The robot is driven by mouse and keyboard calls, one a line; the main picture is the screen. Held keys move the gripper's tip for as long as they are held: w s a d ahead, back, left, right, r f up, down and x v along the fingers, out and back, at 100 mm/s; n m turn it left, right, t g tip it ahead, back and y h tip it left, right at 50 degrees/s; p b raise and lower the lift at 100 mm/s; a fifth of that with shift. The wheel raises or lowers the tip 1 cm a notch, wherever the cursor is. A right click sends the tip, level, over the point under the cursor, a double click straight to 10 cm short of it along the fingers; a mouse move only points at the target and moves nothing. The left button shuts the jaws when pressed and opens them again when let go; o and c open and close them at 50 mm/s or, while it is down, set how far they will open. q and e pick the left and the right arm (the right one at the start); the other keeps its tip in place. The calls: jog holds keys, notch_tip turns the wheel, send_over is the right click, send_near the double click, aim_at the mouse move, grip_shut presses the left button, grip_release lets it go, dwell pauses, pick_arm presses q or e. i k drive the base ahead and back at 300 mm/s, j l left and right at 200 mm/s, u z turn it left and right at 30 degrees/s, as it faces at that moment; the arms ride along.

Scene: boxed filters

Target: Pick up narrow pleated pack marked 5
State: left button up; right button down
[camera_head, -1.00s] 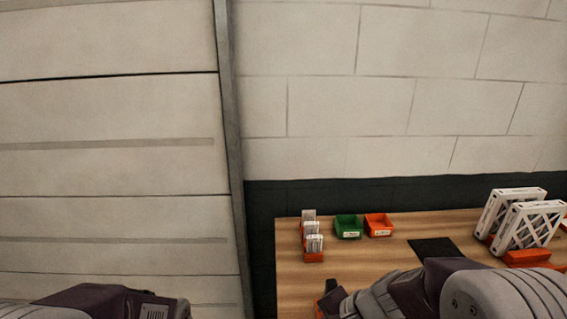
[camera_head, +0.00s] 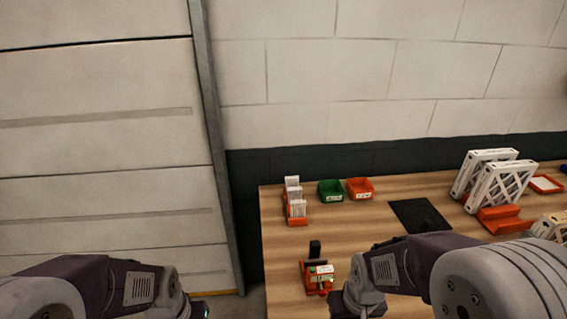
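Two white-framed pleated packs stand on edge at the right of the table, a rear one (camera_head: 487,158) and a front one (camera_head: 503,187) with a crossed lattice face. No number is readable on either, so I cannot tell which pack is marked 5. More white-framed packs (camera_head: 552,226) show partly at the right edge. My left arm reaches in at the bottom left and my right arm at the bottom right, over the table's front. Both arms end at the lower picture edge, and their gripper fingers are out of sight.
The wooden table (camera_head: 390,184) holds an orange rack of white cards (camera_head: 297,208), a green bin (camera_head: 331,191), an orange bin (camera_head: 360,188), a black mat (camera_head: 415,215), an orange holder (camera_head: 503,220) and a red device (camera_head: 318,280). Bare wood lies around the mat.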

aim_at(291, 181)
jog(key=i+j+z, duration=0.1)
jog(key=j, duration=0.25)
jog(key=i+j+z, duration=0.1)
jog(key=i+j, duration=0.15)
jog(key=i+j+z, duration=0.1)
jog(key=j, duration=0.4)
jog(key=i+j+z, duration=0.1)
jog(key=j, duration=0.3)
jog(key=i+j+z, duration=0.3)
jog(key=i+j, duration=0.6)
